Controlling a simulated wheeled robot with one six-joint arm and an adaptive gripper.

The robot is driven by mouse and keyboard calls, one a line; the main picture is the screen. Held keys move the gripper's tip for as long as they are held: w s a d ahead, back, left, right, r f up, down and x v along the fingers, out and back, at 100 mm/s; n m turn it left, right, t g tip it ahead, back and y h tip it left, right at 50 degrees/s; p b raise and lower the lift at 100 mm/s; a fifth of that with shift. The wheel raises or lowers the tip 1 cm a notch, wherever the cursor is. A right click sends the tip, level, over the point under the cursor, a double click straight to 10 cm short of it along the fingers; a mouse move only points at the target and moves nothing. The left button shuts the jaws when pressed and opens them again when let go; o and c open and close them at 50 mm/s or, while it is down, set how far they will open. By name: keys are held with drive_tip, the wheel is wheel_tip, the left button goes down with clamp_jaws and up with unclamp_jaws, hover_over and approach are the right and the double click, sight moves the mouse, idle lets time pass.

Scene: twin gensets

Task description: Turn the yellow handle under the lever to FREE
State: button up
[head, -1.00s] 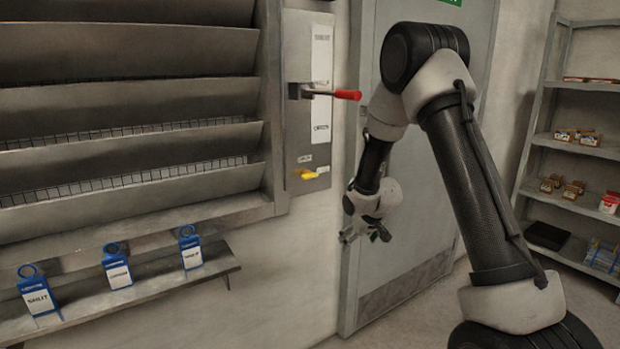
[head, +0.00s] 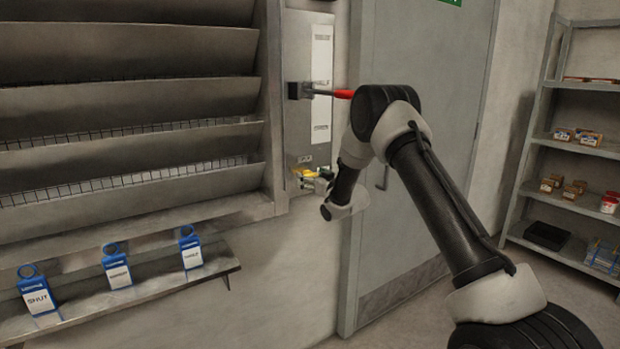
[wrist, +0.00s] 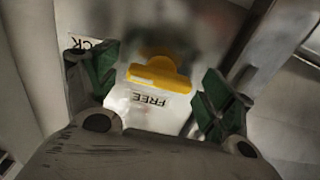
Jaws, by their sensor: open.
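The yellow handle (head: 303,172) is low on the grey lever panel (head: 298,130). In the wrist view the yellow handle (wrist: 160,72) lies between my open fingers, its bar nearly crosswise and slightly tilted. A white FREE label (wrist: 150,98) shows beside it, upside down, and part of another label ending in "CK" (wrist: 78,43) shows at the upper left. The lever (head: 325,92) with a red grip sticks out above, its end partly behind my arm. My gripper (head: 314,180) is open at the handle, with green finger pads on either side of it; I cannot tell whether they touch it.
Large louvres (head: 130,100) fill the wall to the left. A shelf (head: 140,285) below them carries blue tags (head: 117,268). A grey door (head: 430,150) stands behind my arm, and a storage rack (head: 570,140) is at the far right.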

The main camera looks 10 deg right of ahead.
drive_tip(key=shift+w+a, duration=0.2)
drive_tip(key=shift+w, duration=0.3)
drive_tip(key=c, duration=1)
drive_tip(key=shift+c, duration=0.2)
drive_tip(key=shift+n, duration=0.5)
drive_tip(key=n, duration=0.3)
drive_tip(key=shift+n, duration=0.4)
drive_tip(key=n, duration=0.9)
drive_tip(key=shift+n, duration=2)
